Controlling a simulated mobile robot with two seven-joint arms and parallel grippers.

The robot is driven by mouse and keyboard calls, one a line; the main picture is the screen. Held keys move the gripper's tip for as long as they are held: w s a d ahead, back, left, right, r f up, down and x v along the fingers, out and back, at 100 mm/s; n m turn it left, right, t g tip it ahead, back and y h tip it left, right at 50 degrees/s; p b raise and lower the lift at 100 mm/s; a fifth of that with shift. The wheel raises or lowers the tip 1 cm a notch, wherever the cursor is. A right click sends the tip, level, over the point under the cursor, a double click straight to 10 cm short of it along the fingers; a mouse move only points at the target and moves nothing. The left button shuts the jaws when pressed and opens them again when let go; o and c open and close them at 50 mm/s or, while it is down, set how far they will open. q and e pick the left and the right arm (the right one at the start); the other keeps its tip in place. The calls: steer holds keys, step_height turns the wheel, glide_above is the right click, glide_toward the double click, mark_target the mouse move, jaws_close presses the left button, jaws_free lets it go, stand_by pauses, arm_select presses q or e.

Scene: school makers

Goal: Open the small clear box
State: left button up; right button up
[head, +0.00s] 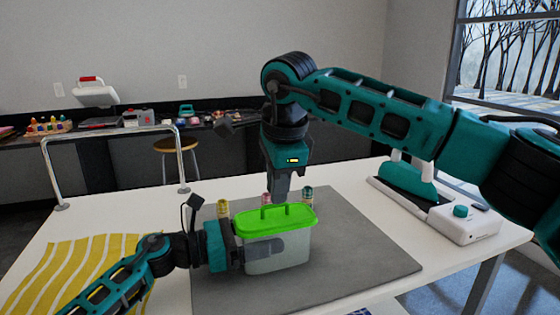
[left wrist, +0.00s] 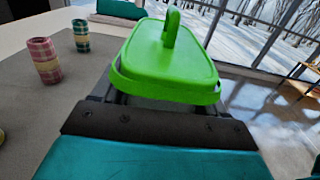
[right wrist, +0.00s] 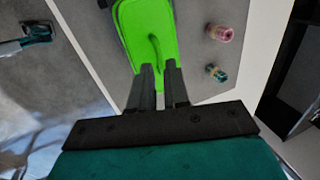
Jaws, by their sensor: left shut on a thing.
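The small clear box (head: 278,258) stands upright on the grey mat, with a bright green lid (head: 292,218) on top; the lid has a raised green handle. My left gripper (head: 268,247) is shut on the box body from the left, below the lid. The lid (left wrist: 170,65) fills the middle of the left wrist view, seated on the box as far as I can see. My right gripper (head: 282,190) points down just behind the lid's handle. In the right wrist view its fingers (right wrist: 158,75) are close together by the lid (right wrist: 146,25); whether they touch the handle is unclear.
Patterned spools (head: 223,208) stand on the mat behind the box, also seen in the left wrist view (left wrist: 44,60). The grey mat (head: 370,265) is clear on the right. A white and teal machine (head: 430,205) stands at right; a yellow striped cloth (head: 60,275) lies at left.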

mark_target(276, 206)
steer(key=shift+x, duration=1.85)
steer(key=shift+c, duration=0.4)
jaws_close()
steer(key=shift+r, duration=0.2)
steer(key=shift+r, duration=0.95)
steer(key=shift+r, duration=2)
arm_select(q)
steer(key=o, duration=1.5)
